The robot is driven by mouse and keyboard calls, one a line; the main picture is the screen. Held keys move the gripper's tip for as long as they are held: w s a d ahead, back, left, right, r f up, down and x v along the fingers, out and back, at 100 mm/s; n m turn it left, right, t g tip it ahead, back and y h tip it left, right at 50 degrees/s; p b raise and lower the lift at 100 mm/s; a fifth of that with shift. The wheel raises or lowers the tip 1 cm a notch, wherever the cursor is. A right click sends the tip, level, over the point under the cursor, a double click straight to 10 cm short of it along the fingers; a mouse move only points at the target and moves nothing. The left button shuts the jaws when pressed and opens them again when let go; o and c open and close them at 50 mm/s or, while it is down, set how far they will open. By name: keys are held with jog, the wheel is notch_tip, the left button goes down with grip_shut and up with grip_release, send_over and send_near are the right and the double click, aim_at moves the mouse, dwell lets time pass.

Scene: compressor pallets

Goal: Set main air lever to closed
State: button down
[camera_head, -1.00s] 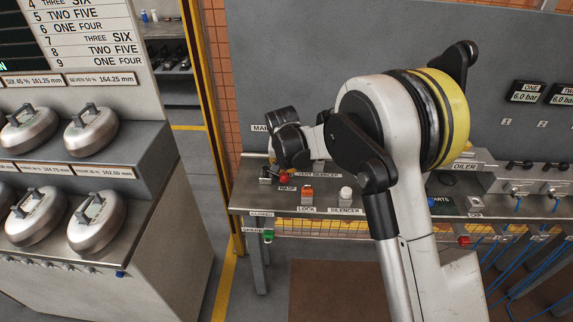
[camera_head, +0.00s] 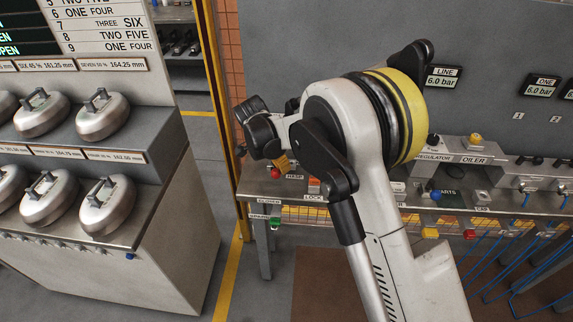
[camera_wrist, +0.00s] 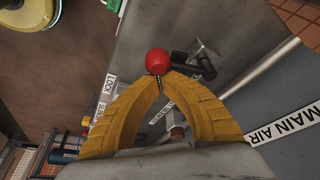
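The main air lever has a red ball knob (camera_wrist: 158,61) and a black handle (camera_wrist: 190,68) joined to a metal bracket (camera_wrist: 206,52) in the wrist view. The white MAIN AIR label (camera_wrist: 283,124) lies to the right. In the head view the red knob (camera_head: 275,172) shows just below my gripper (camera_head: 282,163), whose wrist hides most of the lever. My gripper's yellow fingers (camera_wrist: 160,79) come together at the tips, with only a narrow gap. The knob sits right at the tips, still fully visible; I cannot tell whether they touch it.
The steel bench (camera_head: 252,182) carries HASP, LOCK, CLOSED and SILENCER labels near the lever. A regulator and oiler panel (camera_head: 467,160) stands to the right.

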jog(key=shift+s+a, duration=0.2)
jog(key=shift+a, duration=0.2)
jog(key=shift+d, duration=0.1)
dwell(0.4)
